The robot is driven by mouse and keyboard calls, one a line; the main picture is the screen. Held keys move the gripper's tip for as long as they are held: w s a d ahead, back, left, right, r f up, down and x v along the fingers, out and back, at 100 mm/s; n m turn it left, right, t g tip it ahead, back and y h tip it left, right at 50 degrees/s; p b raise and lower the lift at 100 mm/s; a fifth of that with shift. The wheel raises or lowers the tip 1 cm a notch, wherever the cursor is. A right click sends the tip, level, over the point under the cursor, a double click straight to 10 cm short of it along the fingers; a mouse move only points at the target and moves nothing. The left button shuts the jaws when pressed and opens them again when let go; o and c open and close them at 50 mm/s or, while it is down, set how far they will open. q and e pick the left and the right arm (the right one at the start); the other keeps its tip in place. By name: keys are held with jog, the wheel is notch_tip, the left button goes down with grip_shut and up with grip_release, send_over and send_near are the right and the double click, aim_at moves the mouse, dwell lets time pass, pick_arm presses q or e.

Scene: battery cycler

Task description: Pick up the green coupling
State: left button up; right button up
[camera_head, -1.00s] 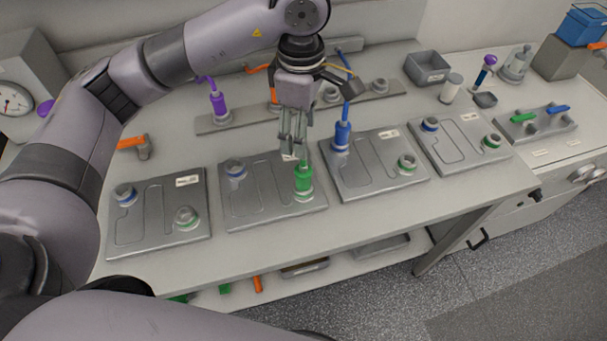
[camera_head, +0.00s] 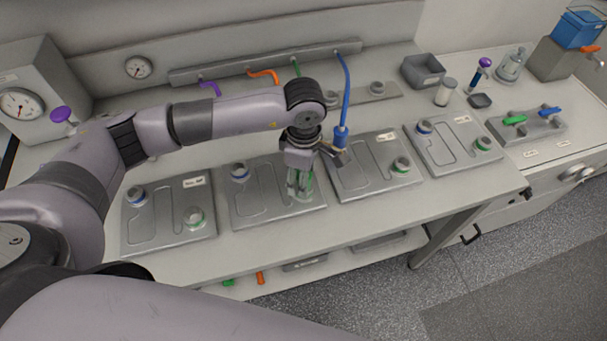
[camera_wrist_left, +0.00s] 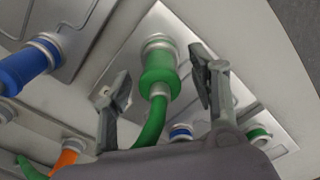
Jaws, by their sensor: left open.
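The green coupling (camera_wrist_left: 159,70) sits on a port of a flat grey plate (camera_head: 255,205), with its green hose (camera_wrist_left: 152,130) running back from it. In the left wrist view it stands between the two spread fingers of my left gripper (camera_wrist_left: 158,88), with a gap on each side. In the head view my left gripper (camera_head: 300,185) is over the right part of that plate and hides most of the coupling; only bits of green show between the fingers. The gripper is open and holds nothing. My right gripper is not in view.
A blue coupling (camera_head: 341,137) with its hose stands on the plate to the right, close to my gripper; it also shows in the wrist view (camera_wrist_left: 28,62). An orange coupling (camera_wrist_left: 68,157) is near the wrist view's lower edge. Other plates (camera_head: 170,235) lie left and right.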

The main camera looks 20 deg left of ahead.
pick_arm(q)
jog(key=shift+c, duration=0.6)
grip_shut()
